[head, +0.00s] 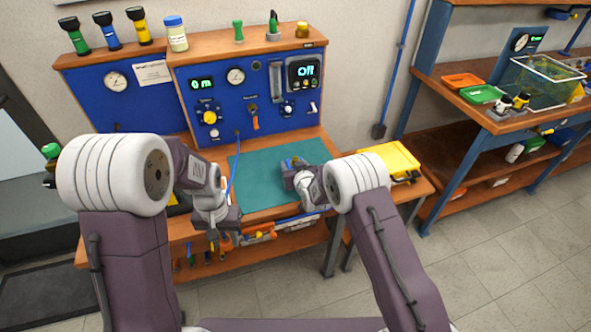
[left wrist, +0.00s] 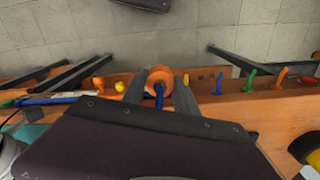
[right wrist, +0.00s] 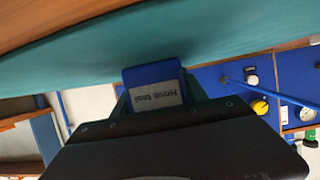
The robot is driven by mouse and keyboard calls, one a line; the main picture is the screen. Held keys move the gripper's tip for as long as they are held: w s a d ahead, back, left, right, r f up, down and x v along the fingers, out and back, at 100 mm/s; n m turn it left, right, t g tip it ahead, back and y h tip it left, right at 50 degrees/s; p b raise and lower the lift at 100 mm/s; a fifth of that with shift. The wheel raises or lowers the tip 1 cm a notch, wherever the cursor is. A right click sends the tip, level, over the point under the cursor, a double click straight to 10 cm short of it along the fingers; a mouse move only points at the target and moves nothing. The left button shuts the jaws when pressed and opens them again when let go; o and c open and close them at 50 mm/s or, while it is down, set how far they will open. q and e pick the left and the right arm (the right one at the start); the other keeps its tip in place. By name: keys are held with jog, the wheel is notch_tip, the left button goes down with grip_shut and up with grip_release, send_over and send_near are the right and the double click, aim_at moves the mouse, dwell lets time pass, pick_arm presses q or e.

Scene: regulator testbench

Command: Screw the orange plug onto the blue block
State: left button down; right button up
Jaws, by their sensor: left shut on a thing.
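The orange plug (left wrist: 160,75) is a round orange piece between the fingers of my left gripper (left wrist: 162,90), which is shut on it. A blue stem-like part shows in front of the plug; I cannot tell whether it belongs to it. In the head view my left gripper (head: 212,236) points down at the bench's front edge. The blue block (right wrist: 153,82), with a white label, is between the fingers of my right gripper (right wrist: 158,88), which look closed against its sides. In the head view the right gripper (head: 293,172) is over the mat and partly hides the block. Plug and block are apart.
The teal mat (head: 262,190) lies on the wooden bench, mostly clear. The blue regulator panel (head: 250,95) stands behind it. Tools with coloured handles (left wrist: 249,80) hang along the bench front near my left gripper. A yellow case (head: 393,160) stands right of my right gripper.

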grip_shut()
jog(key=shift+r, duration=0.15)
jog(key=shift+r, duration=0.35)
pick_arm(q)
jog(key=shift+r, duration=0.15)
pick_arm(e)
jog(key=r, duration=0.2)
jog(key=d+r, duration=0.1)
jog(key=r, duration=0.1)
pick_arm(q)
jog(key=shift+r+p, duration=0.2)
jog(key=shift+p, duration=0.1)
pick_arm(e)
jog(key=s+d+r, duration=0.2)
jog(key=d+r, duration=0.4)
jog(key=d, duration=0.4)
jog(key=shift+s+d, duration=0.2)
jog(key=shift+s, duration=0.1)
